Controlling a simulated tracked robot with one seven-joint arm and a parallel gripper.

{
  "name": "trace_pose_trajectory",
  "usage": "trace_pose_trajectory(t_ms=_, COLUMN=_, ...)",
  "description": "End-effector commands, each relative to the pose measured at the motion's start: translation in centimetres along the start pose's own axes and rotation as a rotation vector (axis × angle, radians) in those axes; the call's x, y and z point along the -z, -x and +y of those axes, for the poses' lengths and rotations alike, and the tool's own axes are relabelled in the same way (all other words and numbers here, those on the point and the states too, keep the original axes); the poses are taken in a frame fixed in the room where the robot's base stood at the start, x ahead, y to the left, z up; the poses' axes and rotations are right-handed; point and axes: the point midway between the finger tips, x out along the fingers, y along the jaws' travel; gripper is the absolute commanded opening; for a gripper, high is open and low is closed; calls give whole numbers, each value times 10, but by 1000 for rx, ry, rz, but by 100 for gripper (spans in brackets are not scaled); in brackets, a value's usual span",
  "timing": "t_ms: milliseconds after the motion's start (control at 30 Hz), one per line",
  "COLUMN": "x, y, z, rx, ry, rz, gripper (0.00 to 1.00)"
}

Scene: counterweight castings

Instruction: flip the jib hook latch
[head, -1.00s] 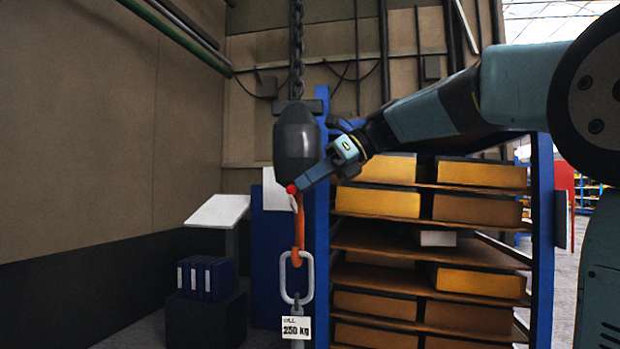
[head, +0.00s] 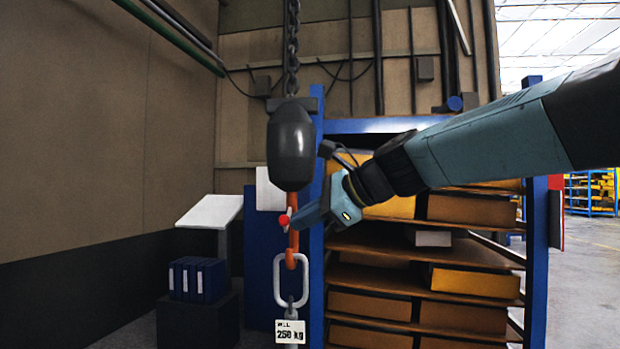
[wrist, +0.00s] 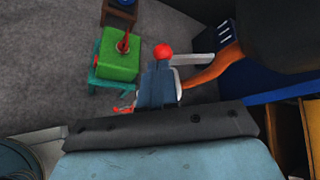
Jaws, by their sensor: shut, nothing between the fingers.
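The orange jib hook (head: 293,240) hangs under a dark grey hook block (head: 290,145) on a chain. A red ball (head: 284,220) sits at the hook's upper part, with a short pale latch bar (head: 289,211) beside it. In the wrist view the ball (wrist: 163,50) is at my fingertips, and the pale bar (wrist: 195,59) runs from near it towards the orange hook (wrist: 212,68). My gripper (head: 303,216) is shut and empty, its tips at the ball from the right; I cannot tell whether they touch. Part of the latch is hidden.
A grey link (head: 277,280) hangs in the hook, with a 250 kg tag (head: 289,332) below. A blue-framed shelf (head: 537,270) with boxes stands behind. A green block (wrist: 120,58) shows below in the wrist view. Left of the hook stand blue binders (head: 197,279).

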Motion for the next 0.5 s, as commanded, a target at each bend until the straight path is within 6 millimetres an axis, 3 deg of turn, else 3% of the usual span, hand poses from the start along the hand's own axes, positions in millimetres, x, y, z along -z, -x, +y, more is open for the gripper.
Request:
trace_pose_trajectory(t_ms=233, x=11, y=-10, z=11, rx=115, ry=165, rz=-3, gripper=0)
trace_pose_trajectory(t_ms=500, x=19, y=-16, z=13, rx=114, ry=166, rz=-4, gripper=0)
